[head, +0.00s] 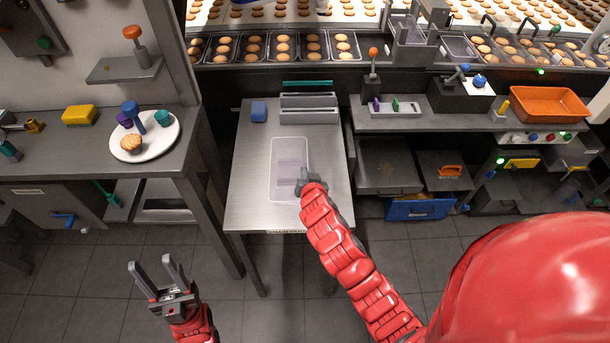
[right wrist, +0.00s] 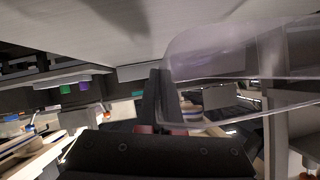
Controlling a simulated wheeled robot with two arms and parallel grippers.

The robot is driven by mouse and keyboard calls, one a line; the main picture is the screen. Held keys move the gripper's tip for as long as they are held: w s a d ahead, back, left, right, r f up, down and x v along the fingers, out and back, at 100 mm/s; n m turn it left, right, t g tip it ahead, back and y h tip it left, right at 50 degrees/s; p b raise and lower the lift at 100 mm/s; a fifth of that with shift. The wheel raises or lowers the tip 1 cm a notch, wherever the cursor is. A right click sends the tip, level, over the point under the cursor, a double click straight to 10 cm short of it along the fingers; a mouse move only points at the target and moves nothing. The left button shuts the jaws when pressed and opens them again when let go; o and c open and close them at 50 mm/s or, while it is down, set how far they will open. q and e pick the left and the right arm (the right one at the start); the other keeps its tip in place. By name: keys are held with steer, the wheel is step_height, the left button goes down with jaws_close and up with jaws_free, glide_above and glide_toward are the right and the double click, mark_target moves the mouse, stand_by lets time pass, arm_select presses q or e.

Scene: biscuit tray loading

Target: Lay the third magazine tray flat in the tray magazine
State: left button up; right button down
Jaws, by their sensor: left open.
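A clear plastic tray (head: 277,180) is in the middle of the metal table in the head view, seen from above. I cannot tell whether it rests on the table or is held just above it. My right gripper (head: 306,182) is at its right edge. In the right wrist view, the dark fingers (right wrist: 158,98) are close together at the wall of the clear tray (right wrist: 225,60). They look shut on it. My left gripper (head: 157,272) is open and empty over the floor at lower left. I cannot tell for certain which fixture is the tray magazine.
A grey rack (head: 308,117) and a blue block (head: 258,111) stand at the back of the metal table (head: 250,190). A side table at left holds a white plate (head: 164,139) and a yellow sponge (head: 79,115). An orange bin (head: 549,103) sits at right. Biscuit trays line the conveyor.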

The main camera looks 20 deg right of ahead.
steer(key=shift+w, duration=0.3)
steer(key=shift+f, duration=0.15)
steer(key=shift+f+p, duration=0.65)
steer(key=shift+f, duration=0.95)
steer(key=shift+f, duration=0.2)
steer(key=c, duration=1.1)
jaws_free()
steer(key=shift+r, duration=0.1)
